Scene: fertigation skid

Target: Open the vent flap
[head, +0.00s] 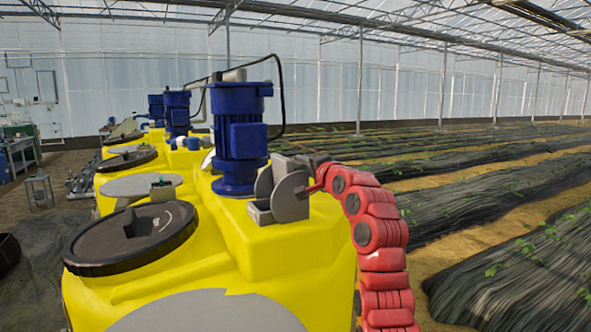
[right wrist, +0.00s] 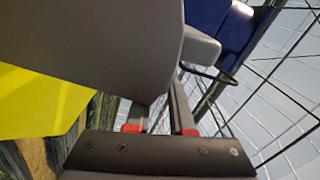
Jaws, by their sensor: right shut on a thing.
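The vent flap (head: 289,198) is a grey round-edged plate on a small grey bracket (head: 261,214), on top of the nearest yellow tank (head: 290,240). It stands steeply tilted, beside the blue motor. My right gripper (head: 311,187) is at the flap's right edge, with my red arm curving up from the lower right. In the right wrist view a large grey plate (right wrist: 95,40), which looks like the flap, fills the upper left and hides part of the fingers (right wrist: 160,120). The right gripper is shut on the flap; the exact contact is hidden. My left gripper is not in view.
A blue motor (head: 239,135) with a black cable stands just left of the flap. A black round lid (head: 130,238) lies on the tank's left side. More yellow tanks with blue motors stand behind. Covered crop rows (head: 480,195) lie to the right.

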